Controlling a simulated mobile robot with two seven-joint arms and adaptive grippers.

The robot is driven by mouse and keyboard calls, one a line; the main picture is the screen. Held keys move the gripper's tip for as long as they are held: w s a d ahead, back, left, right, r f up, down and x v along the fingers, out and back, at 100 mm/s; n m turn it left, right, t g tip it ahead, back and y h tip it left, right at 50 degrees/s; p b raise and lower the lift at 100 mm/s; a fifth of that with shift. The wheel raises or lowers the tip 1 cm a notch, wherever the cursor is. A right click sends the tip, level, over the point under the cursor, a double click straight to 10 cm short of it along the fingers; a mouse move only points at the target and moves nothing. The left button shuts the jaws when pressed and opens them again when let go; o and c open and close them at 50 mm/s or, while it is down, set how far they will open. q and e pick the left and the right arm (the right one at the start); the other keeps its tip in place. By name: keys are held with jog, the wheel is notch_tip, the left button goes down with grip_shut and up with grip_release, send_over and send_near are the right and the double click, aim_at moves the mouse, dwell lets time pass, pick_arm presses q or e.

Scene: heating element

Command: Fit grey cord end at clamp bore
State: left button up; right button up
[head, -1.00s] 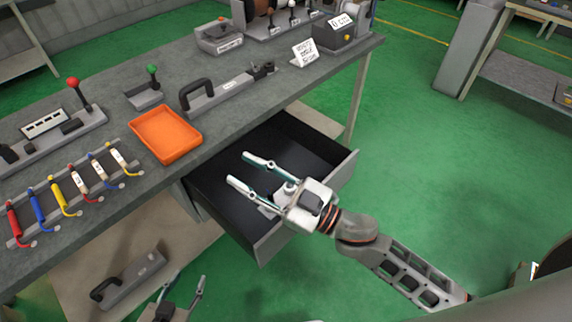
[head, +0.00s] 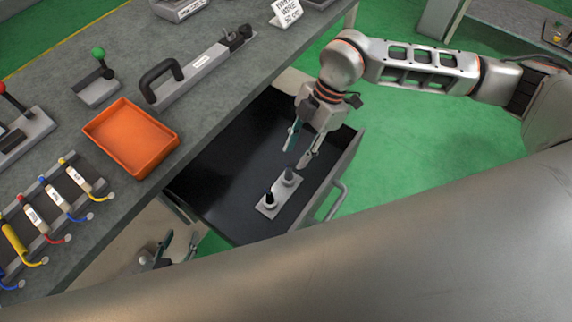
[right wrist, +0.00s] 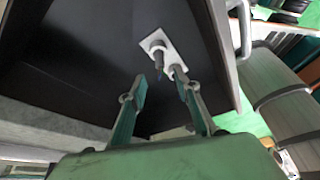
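My right gripper (head: 297,158) is open and empty, pointing down over the drawer by the grey peg. The right wrist view shows the plate (right wrist: 173,50) just beyond the open fingertips (right wrist: 163,88). My left gripper (head: 180,240) is low beside the bench, its fingers apart and nothing visible between them. I cannot identify a grey cord end. A long fixture (head: 202,64) with a black handle is on the bench; I cannot tell whether it is the clamp.
An orange tray (head: 132,136) sits on the bench (head: 92,192) near its front edge. Coloured cords (head: 62,205) hang in a rack to its left. A green-knobbed lever (head: 98,76) stands behind the tray. The drawer (head: 225,165) is mostly empty; its front wall and handle (head: 330,203) stick out.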

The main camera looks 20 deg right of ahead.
aim_at(289, 169)
jog(key=x, duration=0.7)
jog(key=shift+f, duration=0.2)
grip_shut()
